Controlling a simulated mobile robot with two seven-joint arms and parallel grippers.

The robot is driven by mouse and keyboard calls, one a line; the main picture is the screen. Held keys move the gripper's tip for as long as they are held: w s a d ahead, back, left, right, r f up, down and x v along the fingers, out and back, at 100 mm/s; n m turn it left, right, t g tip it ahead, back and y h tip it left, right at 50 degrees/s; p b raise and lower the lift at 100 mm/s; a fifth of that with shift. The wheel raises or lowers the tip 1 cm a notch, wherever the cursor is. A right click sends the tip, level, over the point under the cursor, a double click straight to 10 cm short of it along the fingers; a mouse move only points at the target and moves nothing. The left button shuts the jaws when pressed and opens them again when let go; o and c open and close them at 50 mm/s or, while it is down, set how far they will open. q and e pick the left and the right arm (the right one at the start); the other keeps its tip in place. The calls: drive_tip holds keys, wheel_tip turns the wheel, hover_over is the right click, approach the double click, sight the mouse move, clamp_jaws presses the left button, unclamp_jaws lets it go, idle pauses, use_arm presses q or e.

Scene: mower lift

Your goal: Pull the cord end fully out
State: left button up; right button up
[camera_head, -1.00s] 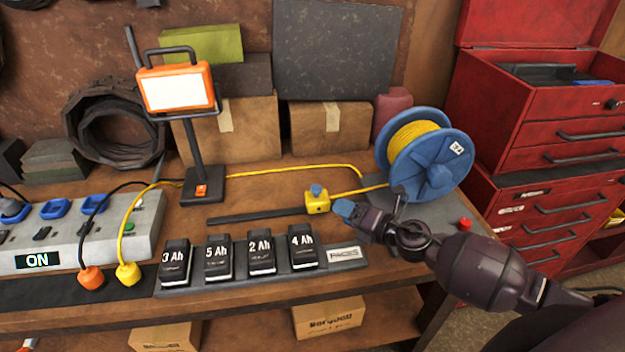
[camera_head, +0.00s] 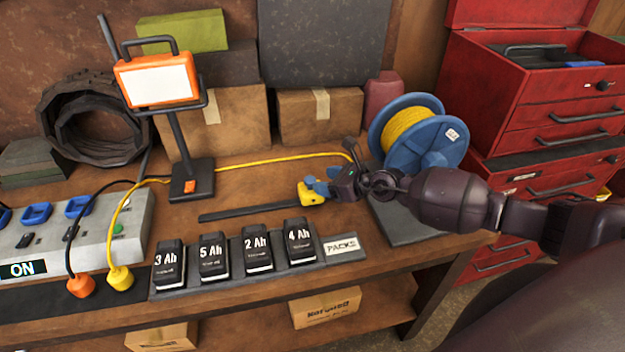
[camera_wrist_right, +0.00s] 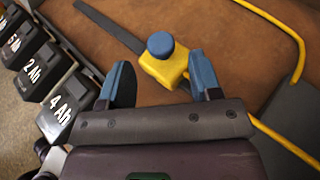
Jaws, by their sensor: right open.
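The yellow cord (camera_head: 275,159) runs along the bench towards the blue reel (camera_head: 415,150). My left gripper is not in view.
Several black battery packs (camera_head: 257,250) stand in a row in front, next to a PACKS label (camera_head: 342,246). An orange work lamp (camera_head: 158,82) stands behind left. A power strip (camera_head: 100,232) is at the left. A red tool chest (camera_head: 545,110) stands at the right.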

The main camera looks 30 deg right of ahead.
sight(311, 179)
drive_tip(key=shift+b+x, duration=0.45)
drive_tip(key=shift+x, duration=2.05)
clamp_jaws()
